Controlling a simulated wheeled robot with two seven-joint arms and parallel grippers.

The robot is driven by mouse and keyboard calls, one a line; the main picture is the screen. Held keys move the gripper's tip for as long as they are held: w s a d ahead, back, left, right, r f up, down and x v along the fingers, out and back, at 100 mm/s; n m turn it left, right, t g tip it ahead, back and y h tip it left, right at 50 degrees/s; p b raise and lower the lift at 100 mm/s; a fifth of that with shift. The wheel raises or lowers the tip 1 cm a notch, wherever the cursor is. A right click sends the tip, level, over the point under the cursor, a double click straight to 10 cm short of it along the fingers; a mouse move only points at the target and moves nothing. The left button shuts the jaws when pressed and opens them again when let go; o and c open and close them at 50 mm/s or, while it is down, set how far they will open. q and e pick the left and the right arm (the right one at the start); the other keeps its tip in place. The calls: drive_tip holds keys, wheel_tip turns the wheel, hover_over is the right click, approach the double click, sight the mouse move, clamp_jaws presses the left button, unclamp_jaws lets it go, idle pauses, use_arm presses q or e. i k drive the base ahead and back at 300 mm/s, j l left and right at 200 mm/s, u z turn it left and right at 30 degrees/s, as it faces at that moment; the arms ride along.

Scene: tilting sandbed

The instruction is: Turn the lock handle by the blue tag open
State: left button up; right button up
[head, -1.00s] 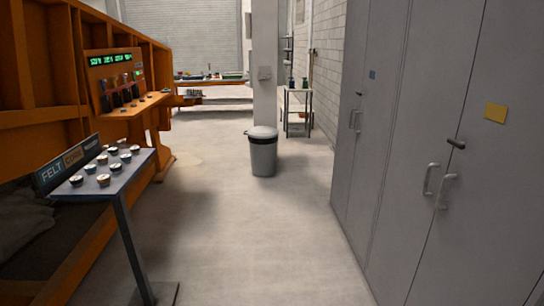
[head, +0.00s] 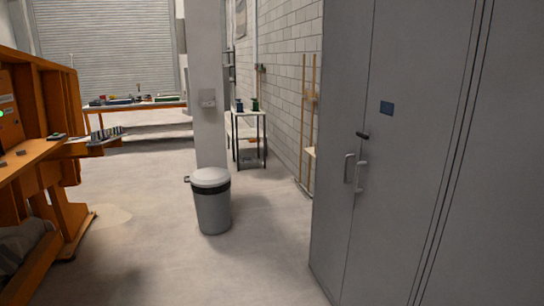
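A blue tag (head: 387,108) is fixed to the upper part of a tall grey cabinet (head: 400,180) on the right of the head view. The dark lock handle (head: 363,135) is below and left of the tag, at the seam between two doors. It sticks out roughly sideways. Two pale pull handles, the left one (head: 348,168) and the right one (head: 360,177), sit just below it. Neither of my grippers shows in the head view.
A grey lidded bin (head: 212,200) stands in front of a pillar (head: 206,90). An orange frame (head: 50,160) is on the left. A small table (head: 248,125) and a long bench (head: 140,105) are farther back.

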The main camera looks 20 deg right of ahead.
sight(365, 137)
drive_tip(key=i+z, duration=0.2)
drive_tip(key=i, duration=0.25)
drive_tip(key=i+z, duration=0.2)
drive_tip(key=i, duration=0.2)
drive_tip(key=i+j+z, duration=0.2)
drive_tip(key=i, duration=0.25)
drive_tip(key=i+j+z, duration=0.2)
drive_tip(key=i, duration=0.2)
